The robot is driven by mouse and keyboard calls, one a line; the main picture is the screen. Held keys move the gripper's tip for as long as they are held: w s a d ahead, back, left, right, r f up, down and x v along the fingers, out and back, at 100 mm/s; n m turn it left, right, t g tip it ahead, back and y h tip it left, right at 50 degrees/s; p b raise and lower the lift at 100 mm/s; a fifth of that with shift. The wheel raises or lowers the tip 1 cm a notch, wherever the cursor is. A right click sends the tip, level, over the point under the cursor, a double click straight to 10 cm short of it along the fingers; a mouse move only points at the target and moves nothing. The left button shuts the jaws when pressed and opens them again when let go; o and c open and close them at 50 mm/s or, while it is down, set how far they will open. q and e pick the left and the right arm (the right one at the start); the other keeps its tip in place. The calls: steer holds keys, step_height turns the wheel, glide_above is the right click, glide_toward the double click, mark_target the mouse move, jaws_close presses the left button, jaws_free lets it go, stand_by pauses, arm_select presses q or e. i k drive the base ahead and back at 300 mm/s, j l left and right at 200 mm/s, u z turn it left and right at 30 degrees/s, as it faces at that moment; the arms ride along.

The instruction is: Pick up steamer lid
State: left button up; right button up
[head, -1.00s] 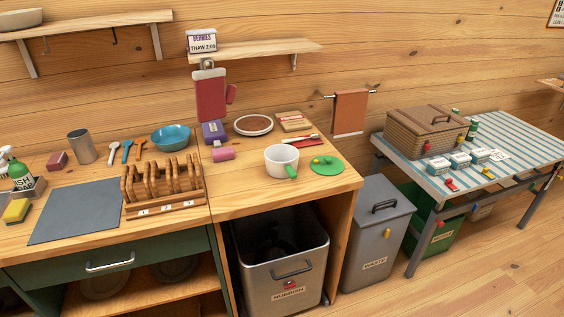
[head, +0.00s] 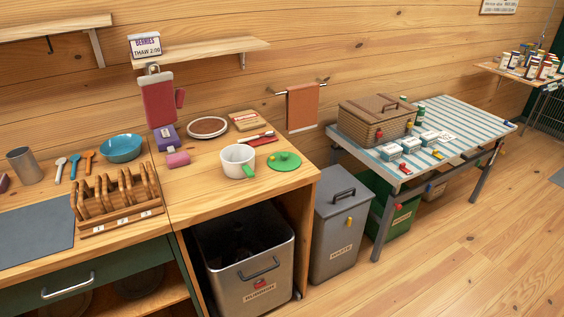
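A round green lid (head: 285,161) with a small knob lies flat near the right end of the wooden counter. It is the only loose lid I can make out, and I cannot tell for sure that it is the steamer lid. A white pot (head: 238,160) with a green handle stands just left of it, close beside it. A brown wicker basket (head: 376,122) with a closed, handled top sits on the striped table. Neither of my grippers is in view.
The wooden counter (head: 215,203) holds a toast-rack-like wooden stand (head: 118,200), a blue bowl (head: 121,148) and a plate (head: 207,127). A grey waste bin (head: 338,225) and an open metal bin (head: 243,262) stand below.

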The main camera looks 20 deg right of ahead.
mark_target(284, 161)
steer(key=i+j, duration=0.15)
steer(key=j, duration=0.15)
steer(key=i+j+z, duration=0.1)
steer(key=j, duration=0.2)
steer(key=i+j+z, duration=0.1)
steer(key=j, duration=0.25)
steer(key=i+j, duration=0.2)
steer(key=i+j+z, duration=0.1)
steer(key=j, duration=0.35)
steer(key=i, duration=0.05)
